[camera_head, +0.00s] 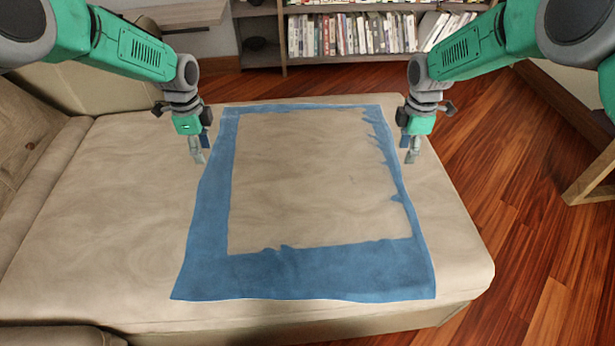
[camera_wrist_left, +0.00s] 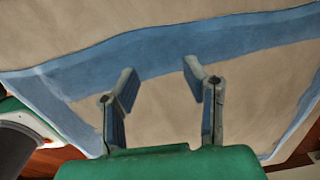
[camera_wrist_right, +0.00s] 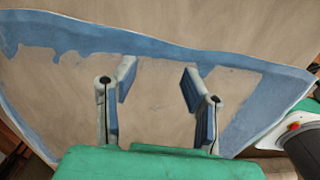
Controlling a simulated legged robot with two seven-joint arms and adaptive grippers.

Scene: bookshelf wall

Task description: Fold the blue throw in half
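The blue throw (camera_head: 325,272) lies spread out flat on the beige sofa seat (camera_head: 95,215). Blue shows as a band around its edges, and its middle shows beige like the seat. The band is wide at the near and left sides and ragged at the right. My left gripper (camera_head: 198,156) is open and empty over the throw's far left edge; the throw (camera_wrist_left: 180,50) shows beyond its fingers (camera_wrist_left: 158,75). My right gripper (camera_head: 411,156) is open and empty by the far right edge; the throw (camera_wrist_right: 250,108) shows below its fingers (camera_wrist_right: 156,75).
A bookshelf (camera_head: 265,42) with a row of books (camera_head: 350,34) stands behind the sofa. Wooden floor (camera_head: 510,170) lies to the right, with a wooden frame piece (camera_head: 592,180) at the right edge. The sofa back and arm are at the left. The seat left of the throw is clear.

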